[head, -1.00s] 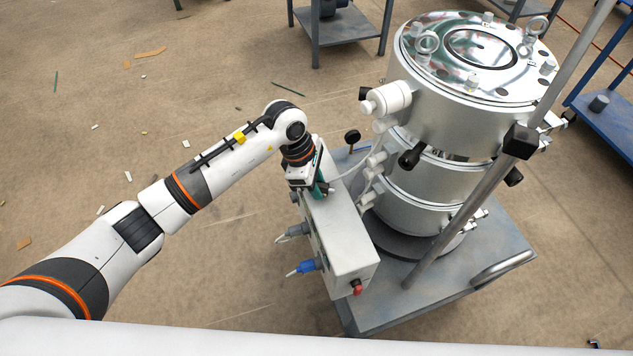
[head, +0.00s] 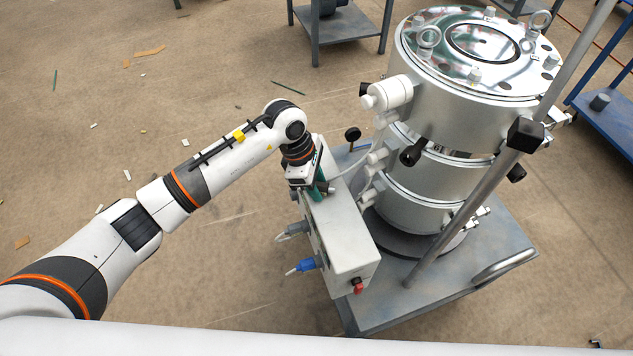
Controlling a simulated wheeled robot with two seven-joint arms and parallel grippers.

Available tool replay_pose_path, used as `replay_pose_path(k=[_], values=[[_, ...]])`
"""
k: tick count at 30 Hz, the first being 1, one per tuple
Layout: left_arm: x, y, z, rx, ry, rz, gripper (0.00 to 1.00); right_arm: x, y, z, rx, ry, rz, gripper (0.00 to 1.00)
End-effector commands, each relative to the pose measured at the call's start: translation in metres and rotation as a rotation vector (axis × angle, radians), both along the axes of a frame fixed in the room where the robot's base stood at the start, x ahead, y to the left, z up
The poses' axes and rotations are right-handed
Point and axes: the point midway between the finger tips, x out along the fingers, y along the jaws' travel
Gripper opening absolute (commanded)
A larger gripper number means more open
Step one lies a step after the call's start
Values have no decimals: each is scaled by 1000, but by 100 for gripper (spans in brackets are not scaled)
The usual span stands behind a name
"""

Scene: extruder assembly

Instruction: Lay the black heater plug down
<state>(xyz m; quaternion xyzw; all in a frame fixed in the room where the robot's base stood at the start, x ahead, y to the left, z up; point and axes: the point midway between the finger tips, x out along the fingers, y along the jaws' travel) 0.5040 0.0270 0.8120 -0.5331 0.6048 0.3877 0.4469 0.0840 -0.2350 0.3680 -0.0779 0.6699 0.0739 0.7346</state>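My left gripper (head: 312,190) points down at the far end of the light grey control box (head: 345,240), beside the silver drum stack (head: 425,185). Its wrist covers most of the fingers. A teal-green part (head: 321,185) shows beside them, and I cannot tell whether the fingers are open or shut. I cannot pick out a black heater plug; it may be hidden at the gripper. A blue plug (head: 305,265) and a grey plug (head: 298,230) stick out of the box's left side. My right gripper is not in view.
The stack and box stand on a grey cart (head: 400,305) with a slanting metal pole (head: 465,215) and a handle at the right. A cable (head: 352,172) runs near the gripper. A blue cart (head: 605,120) stands at right. Open floor lies left, with small scraps.

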Motion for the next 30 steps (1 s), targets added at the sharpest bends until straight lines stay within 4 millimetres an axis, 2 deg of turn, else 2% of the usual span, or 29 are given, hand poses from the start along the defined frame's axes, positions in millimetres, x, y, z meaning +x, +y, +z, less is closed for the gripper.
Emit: replay_pose_path(k=[1, 3, 15, 19, 20, 30], values=[[-1, 0, 0, 0, 2, -1, 45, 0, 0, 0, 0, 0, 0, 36], [-1, 0, 0, 0, 2, -1, 55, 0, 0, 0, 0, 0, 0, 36], [-1, 0, 0, 0, 2, -1, 56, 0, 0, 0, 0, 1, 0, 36], [-1, 0, 0, 0, 2, -1, 77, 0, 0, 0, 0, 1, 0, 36], [-1, 0, 0, 0, 2, -1, 80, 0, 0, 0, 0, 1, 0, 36], [-1, 0, 5, 1, 2, -1, 80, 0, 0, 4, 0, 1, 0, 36]])
